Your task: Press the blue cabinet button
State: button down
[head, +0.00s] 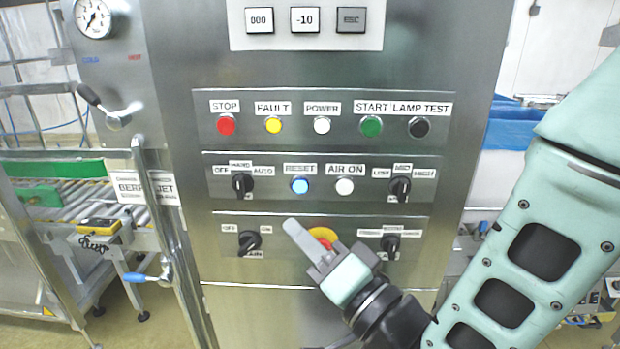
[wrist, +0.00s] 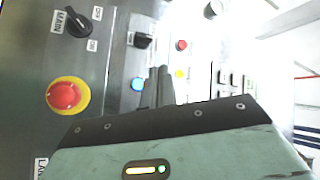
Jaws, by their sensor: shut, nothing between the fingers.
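The blue button (head: 299,185) sits under the RESET label in the middle row of the steel cabinet panel. Its face is uncovered in the head view. My gripper (head: 291,226) is shut and empty, its fingertips below the blue button in that view, over the bottom row. In the wrist view the blue button (wrist: 138,84) shows just left of my shut fingertips (wrist: 159,70), partly close to their edge. I see no contact between fingers and button; the exact gap cannot be told.
A red emergency stop (head: 323,235) on a yellow ring is partly hidden behind my gripper. A white AIR ON button (head: 345,186) and a black selector (head: 242,184) flank the blue button. Several lamps and buttons, including the red STOP (head: 226,124), line the row above.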

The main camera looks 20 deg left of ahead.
aim_at(300, 185)
jog(key=shift+w+a+p, duration=0.25)
jog(key=shift+w+a, duration=0.1)
jog(key=shift+w, duration=1.1)
jog(key=shift+w+a+p, duration=0.2)
jog(key=shift+w+a, duration=0.15)
jog(key=shift+w, duration=1.05)
jog(key=shift+w+a+p, duration=0.25)
jog(key=shift+w+a, duration=0.1)
jog(key=shift+w, duration=1.1)
jog(key=shift+w, duration=0.1)
jog(key=shift+w+b, duration=0.3)
jog(key=shift+b, duration=0.05)
jog(key=shift+w+a, duration=0.15)
jog(key=shift+w, duration=0.25)
jog(key=shift+s+b, duration=0.1)
jog(key=shift+b, duration=0.2)
jog(key=shift+s+d+b, duration=0.2)
jog(key=shift+s+b, duration=0.15)
jog(key=shift+s, duration=0.35)
jog(key=shift+s, duration=0.1)
